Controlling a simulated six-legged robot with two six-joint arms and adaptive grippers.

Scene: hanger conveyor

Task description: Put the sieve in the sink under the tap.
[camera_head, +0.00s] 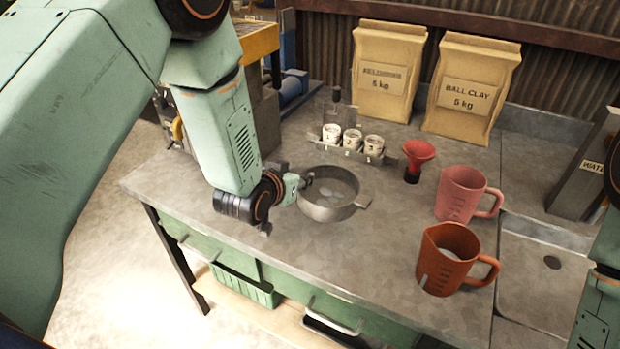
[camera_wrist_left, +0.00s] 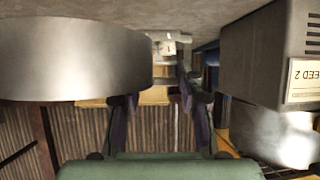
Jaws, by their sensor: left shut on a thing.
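The sieve (camera_head: 330,208) is a round grey metal bowl with a short tab on its right side. It is at the middle of the bench, upright, on or just above the top; I cannot tell which. My left gripper (camera_head: 303,181) is shut on the sieve's left side. In the left wrist view the sieve's curved wall (camera_wrist_left: 75,60) fills the upper left, beside the fingers (camera_wrist_left: 162,105); the grip point is unclear. The sink (camera_head: 535,285) is at the right, with a dark drain. A grey post with a water label (camera_head: 585,165) stands behind it; the tap's spout is not clear.
An orange jug (camera_head: 437,270) and a pink jug (camera_head: 458,195) stand between sieve and sink. A red funnel (camera_head: 417,155), a rack of white jars (camera_head: 352,140) and two clay bags (camera_head: 470,90) stand behind. The front middle bench is clear. A grey box (camera_wrist_left: 265,50) shows in the wrist view.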

